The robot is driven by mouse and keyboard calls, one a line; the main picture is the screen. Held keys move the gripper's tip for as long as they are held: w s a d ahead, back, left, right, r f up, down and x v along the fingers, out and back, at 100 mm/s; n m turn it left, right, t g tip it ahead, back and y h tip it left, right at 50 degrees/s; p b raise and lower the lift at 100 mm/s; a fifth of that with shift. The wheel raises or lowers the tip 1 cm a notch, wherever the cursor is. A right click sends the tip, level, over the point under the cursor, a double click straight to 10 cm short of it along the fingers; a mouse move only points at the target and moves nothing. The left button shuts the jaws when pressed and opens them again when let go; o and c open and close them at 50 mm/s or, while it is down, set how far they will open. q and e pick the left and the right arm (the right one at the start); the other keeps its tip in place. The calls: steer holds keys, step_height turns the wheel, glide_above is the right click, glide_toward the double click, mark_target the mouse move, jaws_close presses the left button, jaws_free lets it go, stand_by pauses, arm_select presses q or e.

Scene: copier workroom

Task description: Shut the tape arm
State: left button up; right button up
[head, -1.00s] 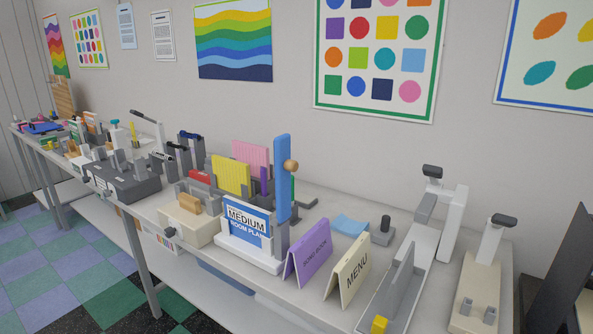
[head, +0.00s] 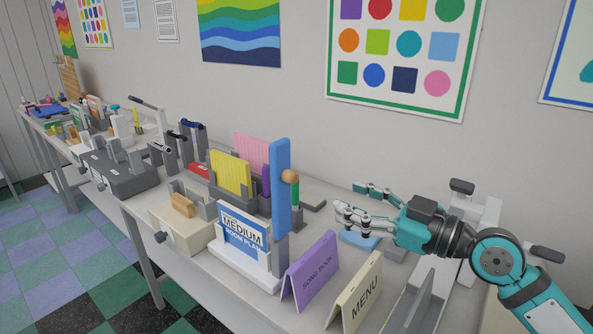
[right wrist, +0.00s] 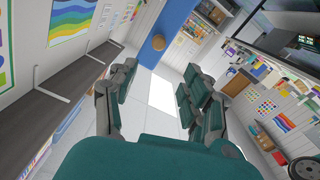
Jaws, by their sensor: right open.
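A tall blue arm (head: 281,185) with a round wooden knob (head: 290,176) on its right side stands upright on the bench; it looks like the tape arm. It rises behind the right end of a white stand with a blue "MEDIUM ROOM PLAN" sign (head: 241,231). My right gripper (head: 350,198) is open and empty, to the right of the knob and apart from it. In the right wrist view the blue arm (right wrist: 182,28) and knob (right wrist: 158,42) show beyond my open fingers (right wrist: 160,82). My left gripper is out of view.
A purple folded card (head: 312,270) and a cream "MENU" card (head: 356,294) stand at the front. Yellow (head: 230,172) and pink (head: 252,150) pads stand left of the blue arm. Grey and white devices lie below my right arm. The wall is close behind.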

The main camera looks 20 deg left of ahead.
steer(key=p, duration=0.1)
glide_toward(296, 178)
steer(key=p+x, duration=0.2)
steer(key=x, duration=0.4)
steer(key=shift+a+r, duration=0.15)
steer(key=x, duration=0.2)
steer(key=shift+w+a, duration=0.2)
steer(key=shift+a, duration=0.05)
steer(key=shift+w+a, duration=0.15)
steer(key=shift+a, duration=0.15)
steer(key=shift+a+p, duration=0.25)
steer(key=shift+p, duration=0.05)
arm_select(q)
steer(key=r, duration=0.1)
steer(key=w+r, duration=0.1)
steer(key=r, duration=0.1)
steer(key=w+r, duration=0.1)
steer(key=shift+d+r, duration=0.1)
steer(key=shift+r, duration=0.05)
arm_select(e)
jaws_close()
